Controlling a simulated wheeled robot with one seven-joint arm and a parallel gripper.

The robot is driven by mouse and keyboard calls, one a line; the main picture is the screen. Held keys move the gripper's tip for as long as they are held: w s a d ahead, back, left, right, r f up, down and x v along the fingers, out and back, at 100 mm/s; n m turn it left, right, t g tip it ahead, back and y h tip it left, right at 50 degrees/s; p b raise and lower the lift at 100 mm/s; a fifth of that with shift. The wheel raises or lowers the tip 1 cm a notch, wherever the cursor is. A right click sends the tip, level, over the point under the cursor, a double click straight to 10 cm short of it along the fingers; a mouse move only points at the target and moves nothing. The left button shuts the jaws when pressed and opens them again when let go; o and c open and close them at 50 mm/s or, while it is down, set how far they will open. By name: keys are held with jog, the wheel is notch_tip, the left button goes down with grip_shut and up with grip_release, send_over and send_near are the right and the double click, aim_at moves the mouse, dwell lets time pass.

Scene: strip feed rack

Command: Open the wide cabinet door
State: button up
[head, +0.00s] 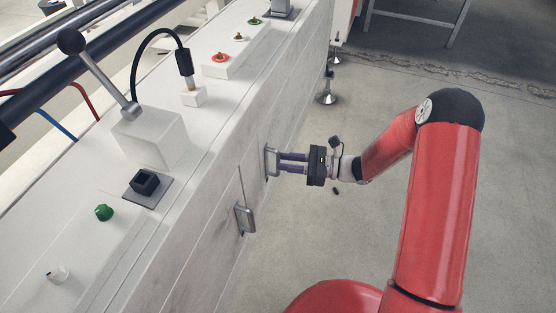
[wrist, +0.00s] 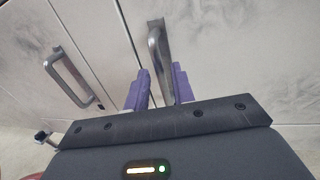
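The white cabinet front (head: 224,222) has two doors with a narrow seam between them. The farther door has a grey metal bar handle (head: 271,161); it also shows in the wrist view (wrist: 156,52). My gripper (head: 282,162) is at this handle, pointing at the door. In the wrist view its purple fingers (wrist: 162,88) stand on either side of the handle bar, with a gap visible on the left. The fingers look apart, not clamped. The door appears closed, flush with the front.
The nearer door's handle (head: 244,218) is close by, also in the wrist view (wrist: 68,79). A lever (head: 98,72), buttons and a black cable stand on the cabinet top.

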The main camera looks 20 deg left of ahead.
aim_at(278, 173)
jog(key=shift+s+a, duration=0.2)
jog(key=shift+a, duration=1.3)
grip_shut()
